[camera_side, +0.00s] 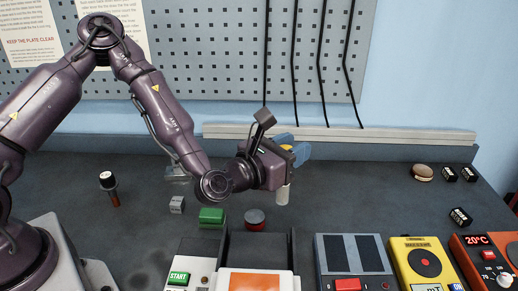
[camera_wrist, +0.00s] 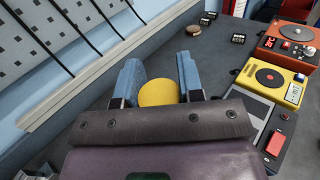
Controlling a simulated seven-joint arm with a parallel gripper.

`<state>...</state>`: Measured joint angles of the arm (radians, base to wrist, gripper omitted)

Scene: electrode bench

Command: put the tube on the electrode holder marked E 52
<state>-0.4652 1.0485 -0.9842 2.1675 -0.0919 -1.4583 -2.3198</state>
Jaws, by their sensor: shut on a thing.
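My gripper (camera_side: 302,152) is over the middle of the bench, its blue fingers pointing to the right and shut on the tube. The tube's white lower part (camera_side: 282,193) hangs upright below the fingers; I cannot tell whether it touches the bench. In the wrist view a round yellow top (camera_wrist: 158,92) shows between the two blue fingers. Small black blocks with white labels lie at the right: one (camera_side: 449,173), another (camera_side: 469,174) and a nearer one (camera_side: 460,217). No marking E 52 can be read, so I cannot tell which thing is that holder.
A round brown thing (camera_side: 422,172) lies back right. Grey, yellow (camera_side: 425,270) and orange devices line the front.

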